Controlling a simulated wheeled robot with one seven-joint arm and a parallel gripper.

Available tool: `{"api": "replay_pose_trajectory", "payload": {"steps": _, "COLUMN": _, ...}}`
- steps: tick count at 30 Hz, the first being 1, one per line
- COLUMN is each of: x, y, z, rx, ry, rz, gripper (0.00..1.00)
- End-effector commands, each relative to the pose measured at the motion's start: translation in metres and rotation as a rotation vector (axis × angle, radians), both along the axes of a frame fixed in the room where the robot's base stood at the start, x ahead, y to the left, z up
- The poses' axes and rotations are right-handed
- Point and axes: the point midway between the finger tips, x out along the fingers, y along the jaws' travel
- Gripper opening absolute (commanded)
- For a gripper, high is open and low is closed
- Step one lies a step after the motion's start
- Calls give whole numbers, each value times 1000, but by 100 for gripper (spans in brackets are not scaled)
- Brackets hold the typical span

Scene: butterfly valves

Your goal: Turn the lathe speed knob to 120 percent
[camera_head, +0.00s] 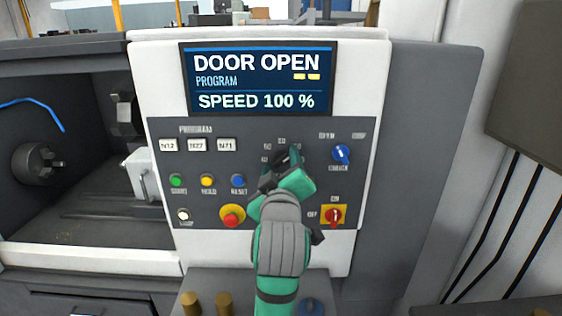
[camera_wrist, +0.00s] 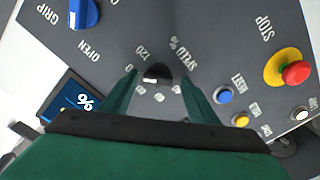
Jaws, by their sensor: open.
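The black speed knob (camera_wrist: 157,73) sits on the grey control panel (camera_wrist: 225,30), with a "SPEED %" label and a "120" mark beside it in the wrist view. My gripper (camera_wrist: 159,82) is open, with one green finger on each side of the knob; I cannot tell whether either finger touches it. In the head view my gripper (camera_head: 288,160) is in front of the dial and hides most of the knob. The display (camera_head: 260,78) reads "DOOR OPEN", "PROGRAM" and "SPEED 100 %".
A blue clamp knob (camera_head: 341,154) is right of the dial. A red emergency button (camera_head: 232,215) on yellow is lower left, and a red switch (camera_head: 334,215) is lower right. Green, yellow and blue buttons line the left side. The lathe's open chuck bay (camera_head: 85,170) is at left.

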Motion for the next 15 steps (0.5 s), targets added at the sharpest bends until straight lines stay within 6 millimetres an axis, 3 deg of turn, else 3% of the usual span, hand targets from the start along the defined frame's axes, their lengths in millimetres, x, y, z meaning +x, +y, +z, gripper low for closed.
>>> {"api": "replay_pose_trajectory", "payload": {"steps": 9, "x": 1, "y": -6, "z": 0, "rx": 0, "ry": 0, "rz": -8, "gripper": 52}}
{"api": "replay_pose_trajectory", "payload": {"steps": 14, "x": 1, "y": -7, "z": 0, "rx": 0, "ry": 1, "rz": -10, "gripper": 14}}
{"api": "replay_pose_trajectory", "payload": {"steps": 15, "x": 1, "y": -7, "z": 0, "rx": 0, "ry": 0, "rz": -9, "gripper": 14}}
